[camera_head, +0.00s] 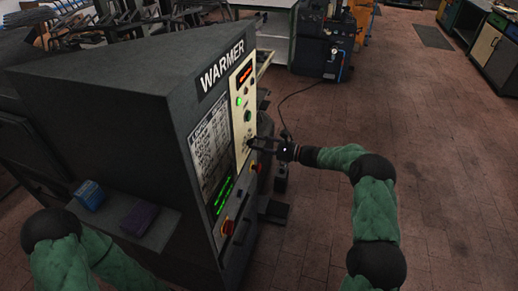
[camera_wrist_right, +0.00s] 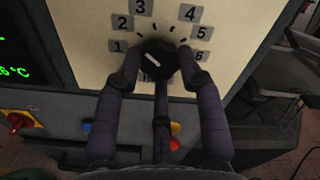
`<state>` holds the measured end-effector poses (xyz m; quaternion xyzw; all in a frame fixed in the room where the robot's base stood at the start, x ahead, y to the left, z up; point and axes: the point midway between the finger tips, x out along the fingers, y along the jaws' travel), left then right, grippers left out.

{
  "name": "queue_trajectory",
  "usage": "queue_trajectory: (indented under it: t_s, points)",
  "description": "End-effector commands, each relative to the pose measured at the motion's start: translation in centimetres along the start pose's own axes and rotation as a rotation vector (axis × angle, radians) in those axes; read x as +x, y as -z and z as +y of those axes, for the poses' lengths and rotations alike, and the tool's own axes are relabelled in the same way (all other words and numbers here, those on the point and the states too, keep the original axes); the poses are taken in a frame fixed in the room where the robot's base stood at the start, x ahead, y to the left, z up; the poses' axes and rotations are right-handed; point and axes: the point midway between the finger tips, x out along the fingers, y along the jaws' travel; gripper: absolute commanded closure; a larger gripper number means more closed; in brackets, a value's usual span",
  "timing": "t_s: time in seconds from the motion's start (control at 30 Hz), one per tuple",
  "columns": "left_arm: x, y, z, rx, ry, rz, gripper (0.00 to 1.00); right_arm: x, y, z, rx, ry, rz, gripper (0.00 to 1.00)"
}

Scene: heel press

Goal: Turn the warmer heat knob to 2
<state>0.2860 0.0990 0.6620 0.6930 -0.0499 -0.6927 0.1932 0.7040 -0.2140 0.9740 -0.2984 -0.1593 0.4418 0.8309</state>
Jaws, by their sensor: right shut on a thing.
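The black warmer (camera_head: 120,100) stands left of centre in the head view, with a beige control panel (camera_head: 243,110) on its face. In the right wrist view the dark heat knob (camera_wrist_right: 160,66) sits amid a dial numbered 1 to 6 and has a short white mark (camera_wrist_right: 152,60). The mark is tilted and partly among the fingers, so I cannot tell which number it points at. My right gripper (camera_wrist_right: 160,58) is shut on the knob, with fingers at either side and one below. It also shows at the panel in the head view (camera_head: 254,144). My left gripper is out of view.
A red rotary switch on a yellow plate (camera_wrist_right: 18,122) and small blue and red buttons (camera_wrist_right: 174,143) lie below the dial. A shelf (camera_head: 125,216) with a blue box (camera_head: 90,195) juts from the warmer. Brick floor (camera_head: 440,160) on the right is clear.

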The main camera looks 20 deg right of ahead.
Motion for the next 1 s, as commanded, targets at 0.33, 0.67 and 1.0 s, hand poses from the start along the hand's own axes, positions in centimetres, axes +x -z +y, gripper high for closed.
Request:
queue_trajectory:
  t_s: [0.33,0.67,1.0]
  points:
    - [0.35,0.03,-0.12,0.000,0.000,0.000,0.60,-0.10,0.43,0.28,-0.026,-0.002,0.009,0.94]
    - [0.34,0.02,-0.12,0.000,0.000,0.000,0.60,-0.11,0.36,0.20,-0.026,-0.001,0.008,0.39]
    - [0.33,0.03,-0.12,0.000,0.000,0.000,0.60,-0.24,0.14,0.02,-0.029,0.000,0.004,0.39]
